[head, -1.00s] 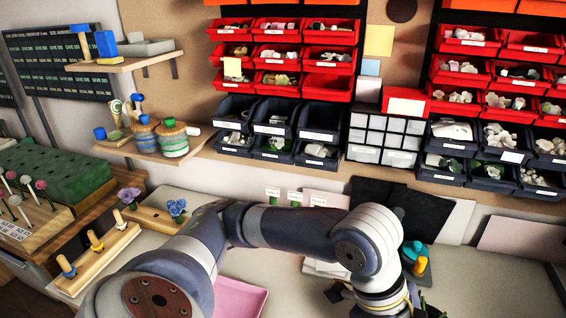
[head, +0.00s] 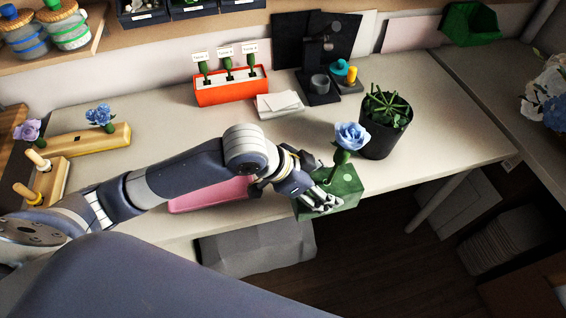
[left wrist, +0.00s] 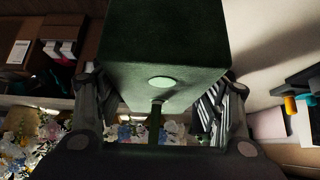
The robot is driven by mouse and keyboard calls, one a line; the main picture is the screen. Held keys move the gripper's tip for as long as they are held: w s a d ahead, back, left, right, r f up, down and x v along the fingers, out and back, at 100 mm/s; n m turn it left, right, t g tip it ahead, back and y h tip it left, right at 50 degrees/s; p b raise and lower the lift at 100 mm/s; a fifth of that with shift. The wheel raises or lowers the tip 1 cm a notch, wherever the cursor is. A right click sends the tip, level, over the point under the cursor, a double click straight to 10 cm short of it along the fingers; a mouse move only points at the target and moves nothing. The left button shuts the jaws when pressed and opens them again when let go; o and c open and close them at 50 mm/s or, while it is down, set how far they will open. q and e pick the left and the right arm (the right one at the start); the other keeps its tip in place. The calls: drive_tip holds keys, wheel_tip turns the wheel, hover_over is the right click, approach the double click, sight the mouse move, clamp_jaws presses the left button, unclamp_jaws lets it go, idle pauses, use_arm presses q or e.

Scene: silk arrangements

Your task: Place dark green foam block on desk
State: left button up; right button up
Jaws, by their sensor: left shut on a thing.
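The dark green foam block (head: 345,189) is at the front edge of the desk (head: 200,120) in the head view. A blue silk flower (head: 351,136) on a green stem stands up out of it. My left gripper (head: 322,198) is shut on the block from its left side. In the left wrist view the block (left wrist: 165,50) fills the top middle between the two fingers, with a round light green spot and a stem on the near face. Whether the block touches the desk cannot be told. My right gripper is not in view.
A dark pot (head: 386,131) with green stems stands just behind the block. A pink tray (head: 212,194) lies left of the gripper. An orange holder (head: 231,87), white cards (head: 279,105) and a black stand (head: 318,87) are at the back. The desk right of the pot is clear.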

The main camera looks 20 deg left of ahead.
use_arm(q)
drive_tip(key=w+a+f, duration=0.1)
drive_tip(key=w+a, duration=0.1)
drive_tip(key=a, duration=0.1)
drive_tip(key=w+a+f+p, duration=0.1)
drive_tip(key=w+a+f, duration=0.1)
drive_tip(key=w+a, duration=0.1)
drive_tip(key=w+a+f, duration=0.1)
drive_tip(key=w+a, duration=0.2)
drive_tip(key=a, duration=0.1)
drive_tip(key=shift+w+a+f, duration=0.1)
drive_tip(key=shift+a+f, duration=0.1)
drive_tip(key=shift+f, duration=0.15)
drive_tip(key=o, duration=1)
drive_tip(key=shift+f, duration=0.15)
drive_tip(key=shift+o, duration=0.2)
